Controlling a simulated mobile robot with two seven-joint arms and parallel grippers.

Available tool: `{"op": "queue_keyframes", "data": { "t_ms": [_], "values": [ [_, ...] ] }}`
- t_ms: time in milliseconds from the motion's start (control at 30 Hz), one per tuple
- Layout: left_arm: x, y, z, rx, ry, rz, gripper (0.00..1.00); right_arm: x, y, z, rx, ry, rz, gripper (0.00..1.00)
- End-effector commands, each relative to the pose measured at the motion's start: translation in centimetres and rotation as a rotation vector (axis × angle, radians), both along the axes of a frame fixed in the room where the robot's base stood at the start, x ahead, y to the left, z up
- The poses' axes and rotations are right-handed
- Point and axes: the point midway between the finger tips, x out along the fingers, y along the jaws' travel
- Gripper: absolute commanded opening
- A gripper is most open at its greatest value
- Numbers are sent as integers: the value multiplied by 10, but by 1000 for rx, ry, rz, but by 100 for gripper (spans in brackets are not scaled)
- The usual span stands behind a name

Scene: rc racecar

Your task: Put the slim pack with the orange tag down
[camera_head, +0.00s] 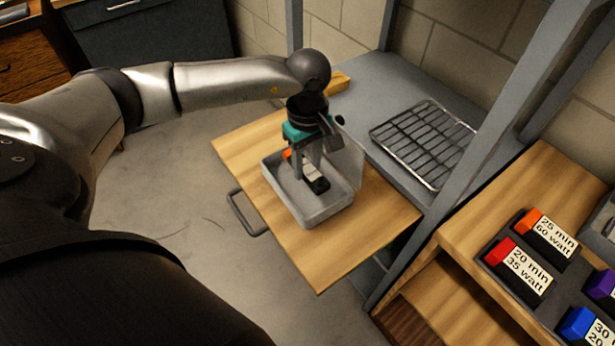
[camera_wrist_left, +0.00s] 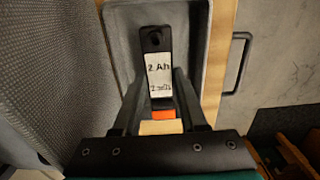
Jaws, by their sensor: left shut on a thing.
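The slim pack (camera_head: 312,174) is black with a white label and an orange tag at one end. In the left wrist view the slim pack (camera_wrist_left: 157,75) shows its label, which reads "2 Ah", and the orange tag lies between the fingers. My left gripper (camera_head: 312,172) is shut on the pack, inside the outline of a grey open bin (camera_head: 320,214). I cannot tell whether the pack touches the bin's floor. The left gripper also shows in the left wrist view (camera_wrist_left: 160,103). My right gripper is not in view.
The bin stands on a wooden board (camera_head: 350,250) with a metal handle (camera_head: 247,215). A wire rack (camera_head: 424,140) lies on a grey shelf behind. At right, labelled packs with red (camera_head: 519,266) and orange (camera_head: 548,234) tags sit on a wooden bench. Grey posts stand between.

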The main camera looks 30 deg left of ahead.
Motion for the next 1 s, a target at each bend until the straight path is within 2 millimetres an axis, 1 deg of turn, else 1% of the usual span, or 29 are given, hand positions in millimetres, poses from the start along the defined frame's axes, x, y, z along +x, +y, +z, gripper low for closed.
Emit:
{"op": "queue_keyframes", "data": {
  "t_ms": [167, 300, 400, 633, 767, 800, 1000],
  "values": [
    [0, 0, -13, 0, 0, -1, 0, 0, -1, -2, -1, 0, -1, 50],
    [-1, 0, -36, 1, 2, 1, 0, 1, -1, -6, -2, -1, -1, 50],
    [0, -1, -45, -1, 0, -1, 0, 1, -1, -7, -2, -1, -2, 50],
    [0, 0, -45, -1, -2, -1, 0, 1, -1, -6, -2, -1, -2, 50],
    [0, 0, -49, 0, -2, -1, 0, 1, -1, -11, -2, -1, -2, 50],
    [0, 0, -49, 0, -1, -1, 45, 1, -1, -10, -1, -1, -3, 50],
    [0, 0, -48, 0, -1, -1, 67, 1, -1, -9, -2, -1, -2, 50]
  ]
}}
